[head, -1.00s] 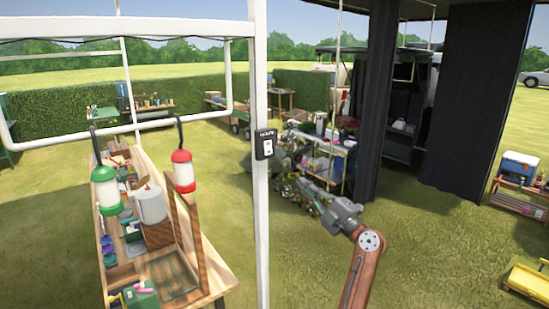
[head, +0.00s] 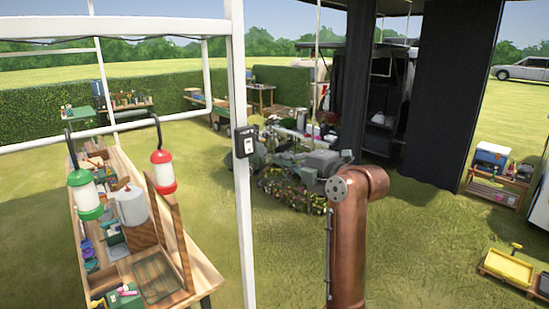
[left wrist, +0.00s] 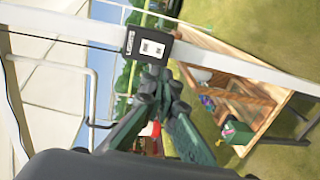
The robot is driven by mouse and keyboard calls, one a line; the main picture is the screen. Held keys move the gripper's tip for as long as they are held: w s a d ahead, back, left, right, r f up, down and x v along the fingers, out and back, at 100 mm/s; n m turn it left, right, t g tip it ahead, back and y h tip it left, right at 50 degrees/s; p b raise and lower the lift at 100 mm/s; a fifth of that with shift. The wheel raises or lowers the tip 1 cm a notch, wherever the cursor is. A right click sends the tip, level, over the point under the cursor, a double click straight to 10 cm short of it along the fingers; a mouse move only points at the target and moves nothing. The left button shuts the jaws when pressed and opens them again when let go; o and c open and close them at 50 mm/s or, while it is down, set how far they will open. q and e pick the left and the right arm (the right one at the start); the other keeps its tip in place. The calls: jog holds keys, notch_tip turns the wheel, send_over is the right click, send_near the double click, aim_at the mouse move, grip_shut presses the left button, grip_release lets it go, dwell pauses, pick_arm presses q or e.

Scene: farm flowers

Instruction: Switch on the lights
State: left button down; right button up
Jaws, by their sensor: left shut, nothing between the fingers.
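A dark switch box (head: 245,141) with a pale switch plate is fixed to a white upright post (head: 241,215) in the head view. It also shows in the left wrist view (left wrist: 149,46), with small lettering on one side. My left gripper (head: 260,158) reaches in from the right, close to the box. In the left wrist view its green fingers (left wrist: 156,82) are closed together, empty, with the tips close to the box edge. I cannot tell whether they touch it. The switch position is too small to tell. My right gripper is not in view.
A wooden workbench (head: 205,268) with tools stands left of the post. A red-capped lantern (head: 163,173) and a green-capped lantern (head: 86,196) hang above it. Flowers (head: 295,190) are behind my arm. A black curtain (head: 452,100) hangs at right.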

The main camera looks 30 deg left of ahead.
aim_at(250, 151)
pick_arm(q)
jog(key=p+x, duration=0.2)
jog(key=x, duration=1)
jog(key=shift+a+p, duration=0.2)
jog(key=shift+p, duration=0.15)
